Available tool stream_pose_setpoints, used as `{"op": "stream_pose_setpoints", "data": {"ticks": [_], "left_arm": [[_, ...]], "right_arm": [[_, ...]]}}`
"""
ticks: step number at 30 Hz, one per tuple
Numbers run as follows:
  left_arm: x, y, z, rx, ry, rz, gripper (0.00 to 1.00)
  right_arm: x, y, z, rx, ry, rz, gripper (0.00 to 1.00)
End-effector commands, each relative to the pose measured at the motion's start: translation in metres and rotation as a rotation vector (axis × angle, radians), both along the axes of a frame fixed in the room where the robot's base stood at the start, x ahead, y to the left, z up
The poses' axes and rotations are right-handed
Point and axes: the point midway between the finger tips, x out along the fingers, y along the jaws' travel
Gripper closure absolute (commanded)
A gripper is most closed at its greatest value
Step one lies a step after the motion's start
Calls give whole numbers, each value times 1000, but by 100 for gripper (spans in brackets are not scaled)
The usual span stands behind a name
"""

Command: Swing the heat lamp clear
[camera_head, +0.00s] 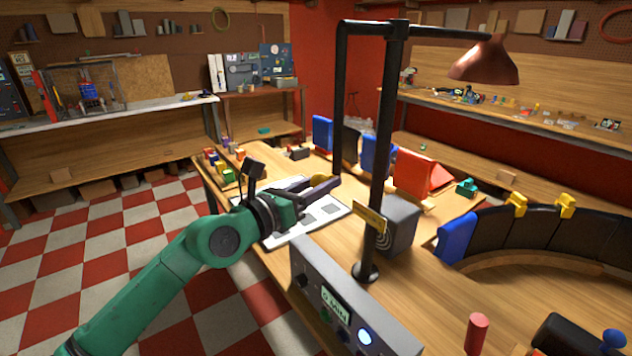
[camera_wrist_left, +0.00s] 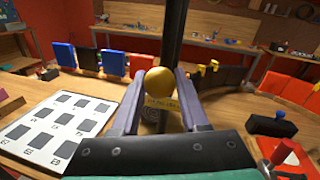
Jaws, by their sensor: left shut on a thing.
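The heat lamp has a black post (camera_head: 384,140) on a round base, a crossbar on top and a copper shade (camera_head: 485,62). The shade hangs at the right, above the bench's right part. At the crossbar's left end a black rod (camera_head: 339,100) hangs down to a yellow ball knob (camera_head: 326,182). My left gripper (camera_head: 318,187) is shut on this knob. In the left wrist view the yellow ball (camera_wrist_left: 159,80) sits between the fingertips of the gripper (camera_wrist_left: 160,88). A yellow label (camera_head: 370,217) is on the post. My right gripper is not in view.
A grey control box (camera_head: 345,300) stands at the bench's front edge. A white sheet with grey squares (camera_head: 300,225) lies under my left gripper. Blue and red panels (camera_head: 415,172) stand behind the post. A curved black ring section (camera_head: 540,235) with yellow clips lies at the right.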

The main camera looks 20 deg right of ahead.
Motion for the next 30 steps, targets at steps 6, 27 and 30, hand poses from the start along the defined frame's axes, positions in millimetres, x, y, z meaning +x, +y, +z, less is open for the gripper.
{"op": "stream_pose_setpoints", "data": {"ticks": [6,27,30], "left_arm": [[1,1,2,-5,-2,2,27],[-34,76,-6,0,-2,5,27],[-45,100,-6,-1,-3,5,27]], "right_arm": [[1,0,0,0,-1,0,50],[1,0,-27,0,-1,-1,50],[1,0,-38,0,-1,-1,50]]}}
